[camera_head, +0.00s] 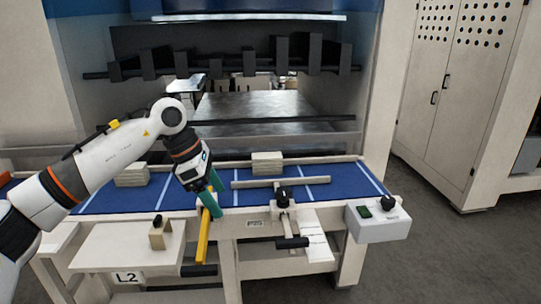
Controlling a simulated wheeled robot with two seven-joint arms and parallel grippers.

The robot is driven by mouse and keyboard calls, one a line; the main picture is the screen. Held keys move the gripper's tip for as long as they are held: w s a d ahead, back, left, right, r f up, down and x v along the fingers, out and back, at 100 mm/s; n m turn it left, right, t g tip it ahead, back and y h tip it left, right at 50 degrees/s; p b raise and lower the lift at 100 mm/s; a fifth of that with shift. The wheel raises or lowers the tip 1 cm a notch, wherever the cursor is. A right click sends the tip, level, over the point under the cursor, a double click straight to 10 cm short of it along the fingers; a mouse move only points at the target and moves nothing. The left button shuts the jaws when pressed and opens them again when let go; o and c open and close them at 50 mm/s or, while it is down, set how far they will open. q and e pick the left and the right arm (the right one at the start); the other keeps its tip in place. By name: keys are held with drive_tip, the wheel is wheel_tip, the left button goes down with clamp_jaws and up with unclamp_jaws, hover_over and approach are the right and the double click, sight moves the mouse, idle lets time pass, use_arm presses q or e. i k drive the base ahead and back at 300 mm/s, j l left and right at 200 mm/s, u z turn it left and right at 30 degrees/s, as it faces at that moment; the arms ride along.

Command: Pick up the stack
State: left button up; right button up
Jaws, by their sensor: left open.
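A small pale stack (267,162) of flat pieces sits on the blue belt (335,178), towards its far edge and right of my left gripper. Another pale stack (131,175) sits on the belt further left, partly behind my left arm. My left gripper (212,193) has teal fingers spread apart with no stack between them. It is over the belt's front edge, by the top of a yellow bar, and apart from both stacks. My right gripper is not in view.
A pale guide bar (280,183) lies across the belt, in front of the right stack. A clamp with a black knob (283,193) stands at the front edge. A yellow bar (203,238) slopes down the front. A control box (378,222) is at right.

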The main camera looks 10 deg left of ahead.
sight(263, 163)
drive_tip(key=i, duration=1.3)
